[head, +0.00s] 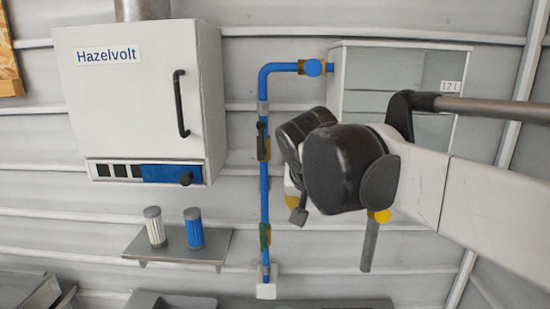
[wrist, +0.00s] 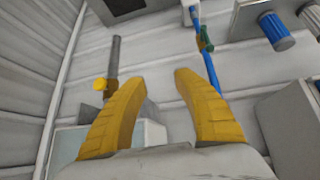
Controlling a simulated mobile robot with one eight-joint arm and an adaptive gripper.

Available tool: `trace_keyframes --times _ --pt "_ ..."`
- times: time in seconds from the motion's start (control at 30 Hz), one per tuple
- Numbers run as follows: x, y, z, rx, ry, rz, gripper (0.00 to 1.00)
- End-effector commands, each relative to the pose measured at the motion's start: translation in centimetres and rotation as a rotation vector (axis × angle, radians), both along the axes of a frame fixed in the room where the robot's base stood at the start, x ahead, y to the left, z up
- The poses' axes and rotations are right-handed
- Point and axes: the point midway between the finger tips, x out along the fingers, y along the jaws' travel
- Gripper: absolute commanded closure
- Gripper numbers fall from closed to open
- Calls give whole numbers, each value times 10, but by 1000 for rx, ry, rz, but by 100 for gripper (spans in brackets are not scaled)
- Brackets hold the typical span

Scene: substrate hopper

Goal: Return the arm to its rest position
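My arm reaches in from the right edge of the head view, and its dark wrist joint (head: 340,170) hangs in front of the wall. My gripper shows only in part there, behind the wrist joint, with a bit of yellow visible. In the wrist view, my gripper (wrist: 160,78) shows two yellow fingers standing well apart. Nothing is between them, and they touch nothing that I can see. The blue pipe (wrist: 209,65) passes behind the right finger.
A white Hazelvolt cabinet (head: 130,100), a shelf (head: 150,249) with white (head: 154,229) and blue (head: 193,230) filters, and a blue valved pipe (head: 264,200) line the wall. A glass-fronted hopper (head: 385,70) and a grey pipe with yellow knob (head: 370,250) are partly behind my arm.

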Motion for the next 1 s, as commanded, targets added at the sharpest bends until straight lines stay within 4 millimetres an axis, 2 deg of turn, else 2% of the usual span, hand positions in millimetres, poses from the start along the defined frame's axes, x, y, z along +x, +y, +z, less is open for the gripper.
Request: trace_keyframes --times 0.03,0.17,0.2,0.27,0.4,0.5,0.6,0.7,0.77,1.0 --pt "-16 -17 -47 3 11 4 64" --pt "-58 -51 -125 12 35 35 64" --pt "-71 -60 -149 14 40 45 64" --pt "-91 -71 -187 20 47 60 64" --pt "-135 -94 -277 31 54 93 64" --pt "-162 -104 -333 38 53 115 64" --pt "-182 -109 -375 43 49 132 64" --pt "-194 -112 -401 47 44 144 64" --pt "-198 -113 -409 47 44 149 64" --pt "-200 -113 -410 47 42 153 64"
